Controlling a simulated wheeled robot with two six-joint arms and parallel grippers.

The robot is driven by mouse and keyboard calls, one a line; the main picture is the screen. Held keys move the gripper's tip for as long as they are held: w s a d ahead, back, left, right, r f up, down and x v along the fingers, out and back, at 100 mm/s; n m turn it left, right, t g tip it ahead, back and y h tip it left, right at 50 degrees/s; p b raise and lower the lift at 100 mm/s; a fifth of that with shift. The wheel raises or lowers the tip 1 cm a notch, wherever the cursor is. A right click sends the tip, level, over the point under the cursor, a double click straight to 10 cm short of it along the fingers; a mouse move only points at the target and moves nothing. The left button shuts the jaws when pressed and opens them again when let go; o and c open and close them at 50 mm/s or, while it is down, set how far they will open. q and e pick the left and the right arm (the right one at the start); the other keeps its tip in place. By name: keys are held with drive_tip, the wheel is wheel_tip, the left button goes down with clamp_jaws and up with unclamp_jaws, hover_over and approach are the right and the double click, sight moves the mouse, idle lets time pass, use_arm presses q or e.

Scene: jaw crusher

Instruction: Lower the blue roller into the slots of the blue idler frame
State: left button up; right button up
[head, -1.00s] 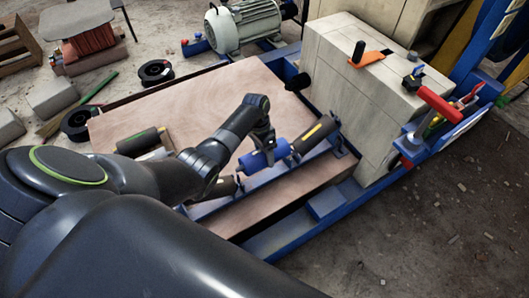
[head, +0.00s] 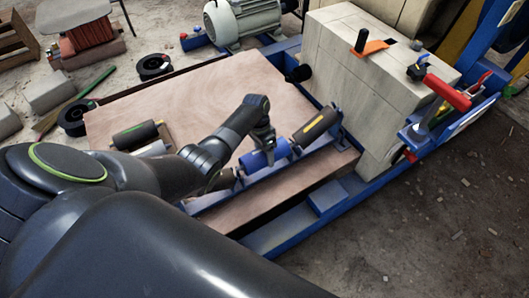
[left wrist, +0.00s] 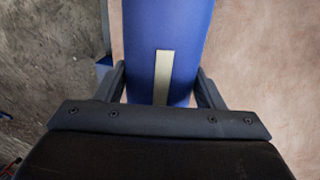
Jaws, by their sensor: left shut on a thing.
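The blue roller (head: 257,160) is held in my left gripper (head: 266,143), over the middle of the blue idler frame (head: 207,204). The roller lies roughly along the frame, close to it; whether its ends sit in the slots is hidden. In the left wrist view the roller (left wrist: 189,35) passes between the two fingers of the gripper (left wrist: 160,88), with a pale strip along its body. A black roller with a yellow stripe (head: 315,127) sits tilted at the frame's right end. My right gripper is not in view.
The frame stands on a wooden board (head: 205,92). Another dark roller (head: 135,135) lies on the board to the left. A large pale block (head: 345,85) stands close beyond the frame's right end. A blue rail (head: 290,222) runs along the front.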

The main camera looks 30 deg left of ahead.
sight(265, 160)
use_arm(q)
drive_tip(key=shift+r+p, duration=0.1)
drive_tip(key=shift+p, duration=0.55)
idle(1.8)
drive_tip(key=shift+w+a+b+x, duration=0.1)
drive_tip(key=shift+a+b+x, duration=0.1)
drive_tip(key=shift+b+x, duration=0.75)
drive_tip(key=shift+w+a+b+x, duration=0.2)
drive_tip(key=shift+b+x, duration=0.5)
drive_tip(key=shift+x, duration=0.4)
drive_tip(key=o, duration=1.6)
drive_tip(key=shift+c, duration=0.2)
drive_tip(key=shift+o, duration=0.8)
